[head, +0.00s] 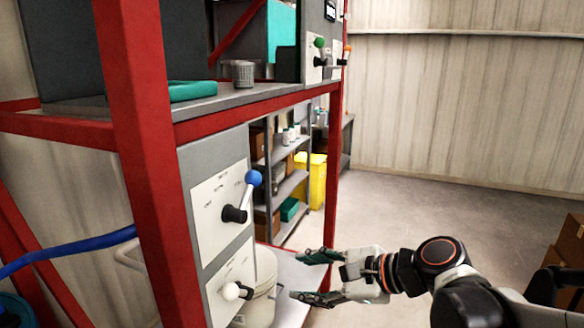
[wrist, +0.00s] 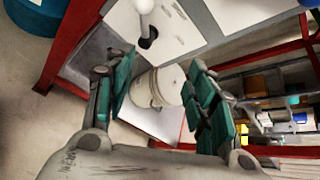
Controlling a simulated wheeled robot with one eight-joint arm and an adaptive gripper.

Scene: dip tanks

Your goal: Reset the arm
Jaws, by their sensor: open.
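My gripper (head: 312,277) is open and empty in the head view, at the lower middle, just right of the red-framed rack (head: 160,190). Its fingers point left toward the lower lever with a white ball knob (head: 231,291). In the wrist view my gripper (wrist: 160,95) shows its two teal-padded fingers spread wide. A white bucket (wrist: 157,88) shows between and beyond them, and the white knob (wrist: 144,5) is at the top edge. My arm reaches in from the lower right of the head view.
A blue-knobbed lever (head: 253,178) is above the white one. Green (head: 320,42) and orange (head: 347,48) knobs sit higher on the rack. A blue hose (head: 70,250) runs at left. Shelves and a yellow bin (head: 312,178) stand behind. The floor (head: 440,190) at right is clear; boxes (head: 570,250) stand at the right edge.

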